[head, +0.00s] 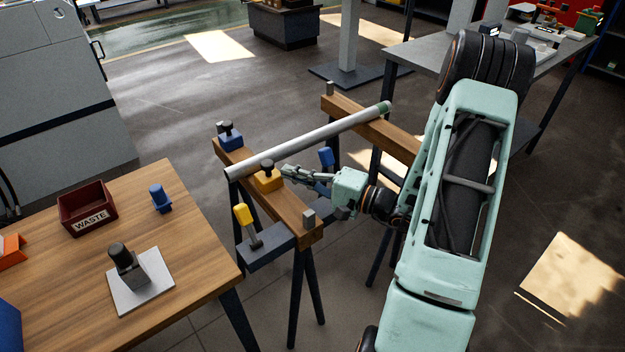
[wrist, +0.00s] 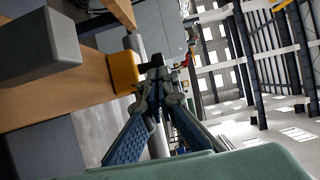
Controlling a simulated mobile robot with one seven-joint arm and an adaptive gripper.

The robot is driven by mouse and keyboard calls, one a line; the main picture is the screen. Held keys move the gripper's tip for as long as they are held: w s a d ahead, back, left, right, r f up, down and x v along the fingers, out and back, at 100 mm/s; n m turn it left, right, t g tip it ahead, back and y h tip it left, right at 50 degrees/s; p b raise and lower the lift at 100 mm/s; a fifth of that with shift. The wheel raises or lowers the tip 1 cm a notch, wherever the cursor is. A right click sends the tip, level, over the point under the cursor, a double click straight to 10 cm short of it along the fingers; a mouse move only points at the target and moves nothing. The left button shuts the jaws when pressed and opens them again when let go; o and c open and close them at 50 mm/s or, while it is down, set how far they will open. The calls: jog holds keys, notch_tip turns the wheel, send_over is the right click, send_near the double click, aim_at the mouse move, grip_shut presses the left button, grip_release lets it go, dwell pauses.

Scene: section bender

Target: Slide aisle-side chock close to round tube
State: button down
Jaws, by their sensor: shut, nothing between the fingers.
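The grey round tube (head: 310,140) lies across two wooden-topped trestles. On the near beam (head: 290,207), a yellow chock (head: 267,182) with a black knob sits beside the tube, on its near side; I cannot tell whether they touch. A blue chock (head: 230,140) with a black knob sits on the tube's other side, with a visible gap. My gripper (head: 286,170) is shut and empty, its fingertips at the right side of the yellow chock. In the wrist view the fingertips (wrist: 151,66) are close beside the yellow chock (wrist: 124,72); contact is unclear.
A yellow-handled tool (head: 245,219) stands on a shelf at the near trestle, and a grey end stop (head: 309,218) is on its beam. The wooden table (head: 200,250) at left holds a red waste bin (head: 87,208). The far beam (head: 395,138) is beyond my gripper.

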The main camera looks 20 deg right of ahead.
aim_at(268, 174)
jog(key=shift+x, duration=1.05)
jog(key=shift+w+a+f+b, duration=0.1)
jog(key=shift+w+a+b, duration=0.05)
jog(key=shift+w+b, duration=0.4)
jog(key=shift+w+a, duration=0.15)
jog(key=shift+w, duration=0.35)
